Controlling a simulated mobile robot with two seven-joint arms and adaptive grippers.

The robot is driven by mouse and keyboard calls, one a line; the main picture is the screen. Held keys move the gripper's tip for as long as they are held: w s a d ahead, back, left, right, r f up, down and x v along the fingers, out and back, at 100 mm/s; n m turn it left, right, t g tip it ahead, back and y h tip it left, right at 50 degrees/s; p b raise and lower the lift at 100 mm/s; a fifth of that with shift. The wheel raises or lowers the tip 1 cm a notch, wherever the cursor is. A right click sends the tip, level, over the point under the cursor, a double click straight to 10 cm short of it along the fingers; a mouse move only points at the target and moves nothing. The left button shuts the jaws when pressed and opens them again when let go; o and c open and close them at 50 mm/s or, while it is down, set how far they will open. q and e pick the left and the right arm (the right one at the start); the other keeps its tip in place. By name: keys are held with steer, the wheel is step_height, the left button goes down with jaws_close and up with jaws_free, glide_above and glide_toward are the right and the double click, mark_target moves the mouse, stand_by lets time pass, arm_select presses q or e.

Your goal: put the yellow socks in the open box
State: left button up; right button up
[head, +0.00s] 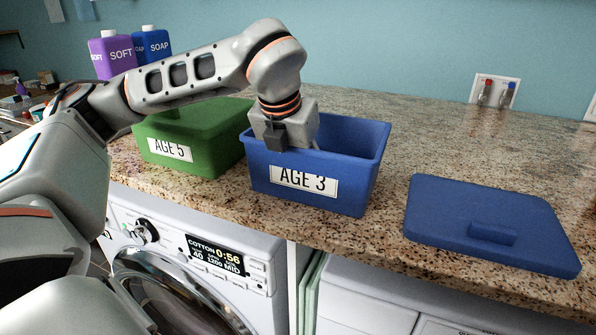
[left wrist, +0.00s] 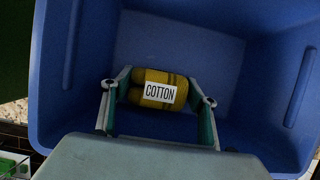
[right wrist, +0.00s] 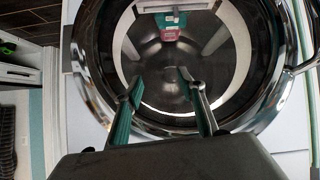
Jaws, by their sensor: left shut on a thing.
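The open blue box (head: 364,178), labelled AGE 3, stands on the granite counter. My left gripper (head: 288,140) reaches down into it from above, with its fingers hidden by the box walls in the head view. In the left wrist view the gripper (left wrist: 158,105) is shut on the yellow socks (left wrist: 150,78), a rolled bundle with a COTTON label. The socks are inside the blue box (left wrist: 265,65), between the two fingers. My right gripper (right wrist: 160,105) is open and empty in front of the washer's round door.
A blue lid (head: 480,205) lies on the counter to the right of the box. A closed green box (head: 200,138), labelled AGE 5, stands to the left. Purple (head: 112,54) and blue (head: 152,46) bottles are behind it. The washing machine (head: 180,262) is below the counter.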

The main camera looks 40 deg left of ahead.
arm_select(q)
steer(key=shift+f, duration=0.1)
steer(key=o, duration=1.1)
steer(key=shift+r, duration=0.25)
steer(key=shift+s+d+r, duration=0.1)
steer(key=shift+r, duration=0.25)
steer(key=v, duration=1.1)
steer(key=shift+p, duration=0.3)
steer(key=shift+s+r, duration=0.1)
steer(key=shift+s, duration=0.05)
